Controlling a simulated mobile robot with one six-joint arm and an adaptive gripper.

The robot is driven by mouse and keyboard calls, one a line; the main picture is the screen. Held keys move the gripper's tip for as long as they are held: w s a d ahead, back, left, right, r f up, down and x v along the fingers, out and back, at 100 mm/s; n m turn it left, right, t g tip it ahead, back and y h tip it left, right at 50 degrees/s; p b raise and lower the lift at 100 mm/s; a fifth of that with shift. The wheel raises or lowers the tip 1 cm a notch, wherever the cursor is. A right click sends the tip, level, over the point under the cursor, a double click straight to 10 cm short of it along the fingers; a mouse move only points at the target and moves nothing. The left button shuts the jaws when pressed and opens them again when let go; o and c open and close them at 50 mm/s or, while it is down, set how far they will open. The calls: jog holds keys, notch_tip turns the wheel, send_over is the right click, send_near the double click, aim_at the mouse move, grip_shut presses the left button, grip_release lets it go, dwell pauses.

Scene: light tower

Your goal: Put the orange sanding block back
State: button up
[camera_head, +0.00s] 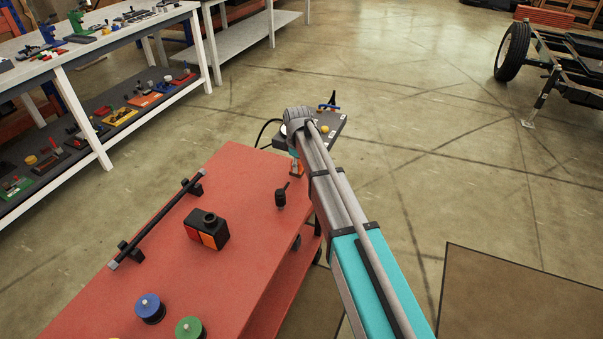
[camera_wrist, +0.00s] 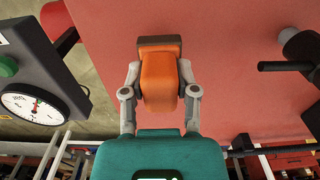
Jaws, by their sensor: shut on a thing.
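The orange sanding block (camera_wrist: 161,78) is between the two grey fingers of my gripper (camera_wrist: 160,72) in the wrist view. The gripper is shut on it, and a dark brown strip shows along the block's far end. In the head view a small orange part of the block (camera_head: 296,169) shows below my wrist, over the far right corner of the red cart top (camera_head: 235,175). My arm hides most of the gripper there. I cannot tell whether the block touches the red surface.
A grey panel (camera_head: 327,133) with a gauge (camera_wrist: 33,104) is by the cart's far end. A small black handle (camera_head: 281,198), a black-and-orange box (camera_head: 207,230), a black bar (camera_head: 158,218), and blue (camera_head: 149,308) and green (camera_head: 190,328) knobs stand on the cart. Red surface between them is bare.

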jog(key=shift+f+b, duration=0.7)
jog(key=shift+f, duration=0.3)
jog(key=shift+f, duration=0.15)
jog(key=o, duration=1)
jog(key=shift+r, duration=0.2)
notch_tip(320, 180, up, 12)
jog(key=p, duration=1.2)
